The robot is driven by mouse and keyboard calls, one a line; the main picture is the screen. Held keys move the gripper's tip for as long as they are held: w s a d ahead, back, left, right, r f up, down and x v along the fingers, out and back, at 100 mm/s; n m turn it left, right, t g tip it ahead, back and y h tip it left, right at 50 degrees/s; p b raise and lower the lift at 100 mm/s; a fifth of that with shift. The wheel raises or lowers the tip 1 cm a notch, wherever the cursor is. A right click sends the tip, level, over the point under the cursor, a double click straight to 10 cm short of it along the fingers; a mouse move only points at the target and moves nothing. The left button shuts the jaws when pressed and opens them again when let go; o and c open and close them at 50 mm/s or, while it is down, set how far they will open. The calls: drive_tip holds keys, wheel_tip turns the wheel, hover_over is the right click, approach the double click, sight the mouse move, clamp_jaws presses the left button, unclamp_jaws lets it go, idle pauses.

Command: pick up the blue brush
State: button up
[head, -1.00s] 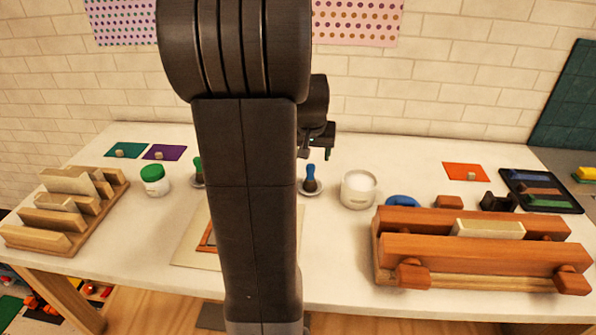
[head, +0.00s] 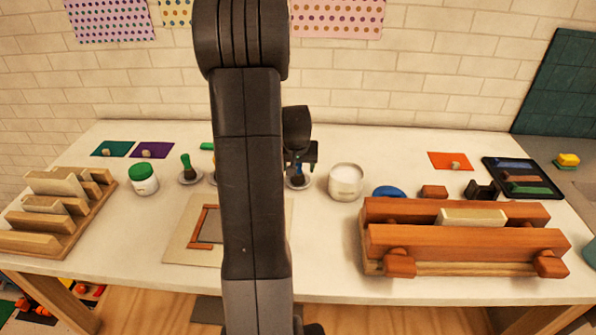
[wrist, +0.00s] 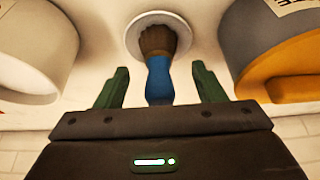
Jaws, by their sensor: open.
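The blue brush (wrist: 158,80) has a blue handle and a brown bristle end resting on a small white dish (wrist: 182,24). In the wrist view its handle lies between the two green fingers of my gripper (wrist: 161,86), with a gap on each side. The fingers are open and not closed on it. In the head view my gripper (head: 300,163) is right over the brush, hiding most of it, and the dish (head: 303,185) shows below.
A white tub (head: 346,181) stands close to the right of the brush. A grey and yellow object (wrist: 262,50) is close on its other side. A green brush (head: 186,165) and green-lidded jar (head: 144,180) stand left. A wooden clamp (head: 455,240) lies at right.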

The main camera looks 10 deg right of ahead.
drive_tip(key=shift+x, duration=0.9)
drive_tip(key=c, duration=1.1)
wheel_tip(320, 180, up, 10)
drive_tip(key=shift+r+b, duration=0.1)
drive_tip(key=shift+b, duration=0.4)
